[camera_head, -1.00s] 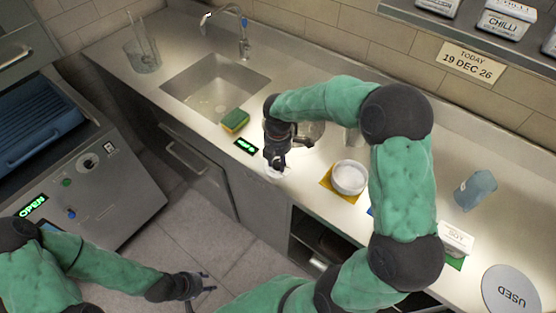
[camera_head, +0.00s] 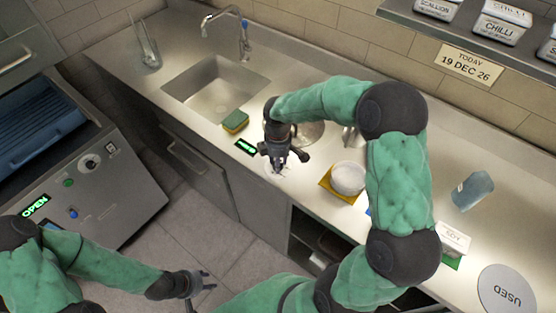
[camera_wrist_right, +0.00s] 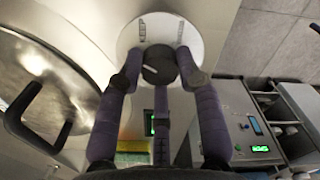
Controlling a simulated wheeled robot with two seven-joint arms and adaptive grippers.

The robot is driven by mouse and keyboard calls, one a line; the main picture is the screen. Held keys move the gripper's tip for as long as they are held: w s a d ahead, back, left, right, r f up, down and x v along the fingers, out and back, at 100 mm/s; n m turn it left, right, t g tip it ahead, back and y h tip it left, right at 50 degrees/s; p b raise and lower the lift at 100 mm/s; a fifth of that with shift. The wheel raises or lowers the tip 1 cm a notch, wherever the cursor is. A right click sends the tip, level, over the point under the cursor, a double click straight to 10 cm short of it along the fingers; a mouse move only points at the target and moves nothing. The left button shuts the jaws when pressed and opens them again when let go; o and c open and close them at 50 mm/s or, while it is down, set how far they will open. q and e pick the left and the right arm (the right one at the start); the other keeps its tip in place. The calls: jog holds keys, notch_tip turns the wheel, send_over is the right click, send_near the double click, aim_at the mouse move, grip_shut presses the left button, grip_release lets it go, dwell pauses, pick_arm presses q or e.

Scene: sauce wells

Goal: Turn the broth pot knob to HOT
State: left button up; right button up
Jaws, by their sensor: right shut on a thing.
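The broth pot knob (camera_wrist_right: 158,66) is dark with a pale pointer line, on a round white dial plate (camera_wrist_right: 203,42). Marks on the plate are too blurred to read. My right gripper (camera_wrist_right: 159,75) has its fingers closed around the knob. In the head view my right gripper (camera_head: 283,168) is over the front counter edge and hides the knob; part of the white dial shows below it. The metal broth pot (camera_wrist_right: 45,85) stands beside the dial, mostly hidden behind my right arm in the head view. My left gripper (camera_head: 204,281) is open and empty above the floor.
A small green display (camera_head: 246,147) and a green-yellow sponge (camera_head: 235,120) lie left of the right gripper, near the sink (camera_head: 222,95). A white bowl (camera_head: 348,178) on a yellow mat stands to its right. Farther right are a soy container (camera_head: 453,238) and a USED disc (camera_head: 508,291).

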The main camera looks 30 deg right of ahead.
jog(key=m, duration=0.3)
jog(key=shift+m, duration=0.4)
jog(key=m, duration=0.3)
jog(key=shift+m, duration=0.3)
jog(key=m, duration=0.3)
jog(key=shift+m, duration=0.3)
jog(key=m, duration=0.3)
jog(key=shift+m+b, duration=0.3)
jog(key=shift+b, duration=0.1)
jog(key=m, duration=0.3)
jog(key=shift+m+b, duration=0.3)
jog(key=m, duration=0.3)
jog(key=shift+m+b, duration=0.3)
jog(key=shift+m, duration=0.1)
jog(key=m, duration=0.4)
jog(key=shift+b, duration=0.35)
jog(key=shift+m, duration=1.7)
jog(key=shift+b, duration=0.3)
